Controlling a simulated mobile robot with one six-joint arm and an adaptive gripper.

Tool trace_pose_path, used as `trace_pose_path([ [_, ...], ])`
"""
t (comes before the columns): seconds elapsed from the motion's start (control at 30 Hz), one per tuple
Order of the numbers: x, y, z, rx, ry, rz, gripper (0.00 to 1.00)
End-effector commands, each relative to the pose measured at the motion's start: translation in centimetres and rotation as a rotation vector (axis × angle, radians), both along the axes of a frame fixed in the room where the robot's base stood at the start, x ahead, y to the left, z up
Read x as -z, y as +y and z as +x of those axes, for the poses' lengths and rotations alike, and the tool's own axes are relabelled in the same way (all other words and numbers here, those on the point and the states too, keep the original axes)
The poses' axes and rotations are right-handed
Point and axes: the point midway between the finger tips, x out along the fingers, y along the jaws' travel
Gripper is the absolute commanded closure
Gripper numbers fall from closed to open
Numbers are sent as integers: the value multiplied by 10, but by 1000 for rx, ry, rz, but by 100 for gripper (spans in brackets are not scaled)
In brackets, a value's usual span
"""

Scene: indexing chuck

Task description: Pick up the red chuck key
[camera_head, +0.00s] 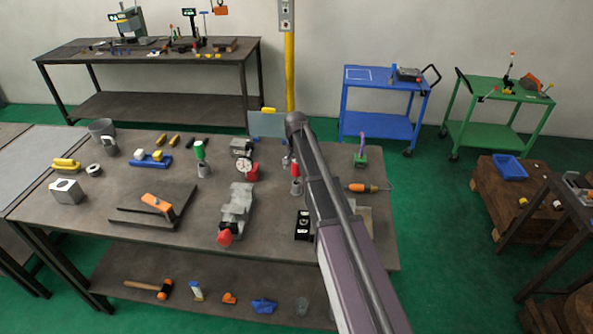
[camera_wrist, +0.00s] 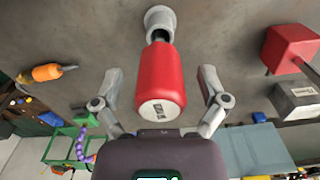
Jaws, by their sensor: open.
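The red chuck key (camera_head: 295,169) stands with its red handle up in a small grey round holder (camera_head: 296,187) on the workbench, just left of my arm. In the wrist view the red handle (camera_wrist: 162,80) is in the middle, its end with a small white label facing the camera. Its dark shank enters the grey holder (camera_wrist: 160,20). My gripper (camera_wrist: 159,78) is open, with one finger on each side of the handle and visible gaps on both sides. In the head view my arm partly hides the gripper.
An orange-handled tool (camera_head: 358,188) and a green stand with a purple hose (camera_head: 362,150) are on the right. A grey vise (camera_head: 236,208) lies nearer the front.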

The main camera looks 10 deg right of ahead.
Motion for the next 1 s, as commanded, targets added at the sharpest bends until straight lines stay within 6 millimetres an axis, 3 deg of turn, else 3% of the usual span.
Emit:
trace_pose_path([
  [0.03, 0, 0, 0, 0, 0, 0, 6],
  [0.3, 0, 0, 0, 0, 0, 0, 87],
  [0.37, 0, 0, 0, 0, 0, 0, 100],
  [0.77, -2, 0, 0, 1, 0, 0, 100],
  [1.0, -13, -1, 0, 1, 0, 0, 100],
])
